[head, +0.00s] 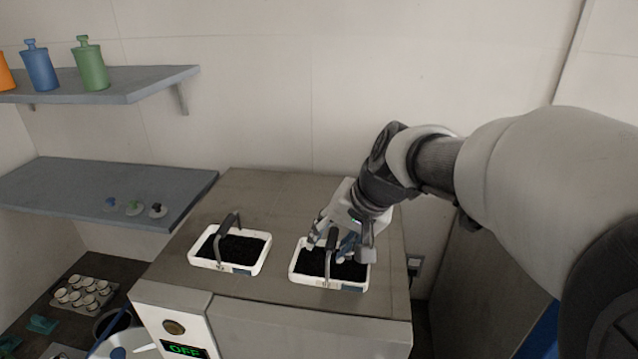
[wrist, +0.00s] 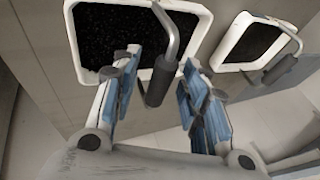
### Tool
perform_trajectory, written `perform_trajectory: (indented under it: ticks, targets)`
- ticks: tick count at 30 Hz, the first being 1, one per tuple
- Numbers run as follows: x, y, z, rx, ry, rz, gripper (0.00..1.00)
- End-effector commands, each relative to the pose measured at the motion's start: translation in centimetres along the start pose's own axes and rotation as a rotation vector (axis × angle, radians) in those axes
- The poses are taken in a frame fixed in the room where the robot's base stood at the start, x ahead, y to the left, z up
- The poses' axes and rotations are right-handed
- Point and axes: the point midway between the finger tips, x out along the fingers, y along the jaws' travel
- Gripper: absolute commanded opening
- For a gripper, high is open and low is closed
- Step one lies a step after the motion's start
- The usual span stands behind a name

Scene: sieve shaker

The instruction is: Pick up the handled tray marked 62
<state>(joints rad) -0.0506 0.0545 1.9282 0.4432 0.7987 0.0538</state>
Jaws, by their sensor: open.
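Two white handled trays filled with dark grains stand on top of a grey-brown cabinet. The right tray (head: 330,284) is under my gripper (head: 340,244) in the head view; the left tray (head: 228,266) stands apart from it. No number can be read on either tray. My gripper is open. In the wrist view, the grey grip of the near tray's handle (wrist: 160,82) lies between the blue-padded fingers of my gripper (wrist: 160,88), with gaps visible at the sides. The other tray (wrist: 222,62) shows at the upper right there.
The cabinet top (head: 268,205) is clear behind and between the trays. An OFF display (head: 184,349) and a round knob (head: 174,327) are on its front. Shelves at left hold bottles (head: 90,65) and small stoppers (head: 134,208); several white cups (head: 82,292) stand lower left.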

Motion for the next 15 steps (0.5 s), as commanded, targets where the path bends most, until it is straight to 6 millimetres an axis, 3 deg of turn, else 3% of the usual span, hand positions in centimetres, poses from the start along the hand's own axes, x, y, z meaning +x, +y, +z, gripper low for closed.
perform_trajectory:
  ticks: [6, 15]
  targets:
    - [0.03, 0.00, 0.00, 0.000, 0.000, 0.000, 0.39]
    - [0.00, -0.01, -0.01, 0.000, 0.001, 0.000, 0.19]
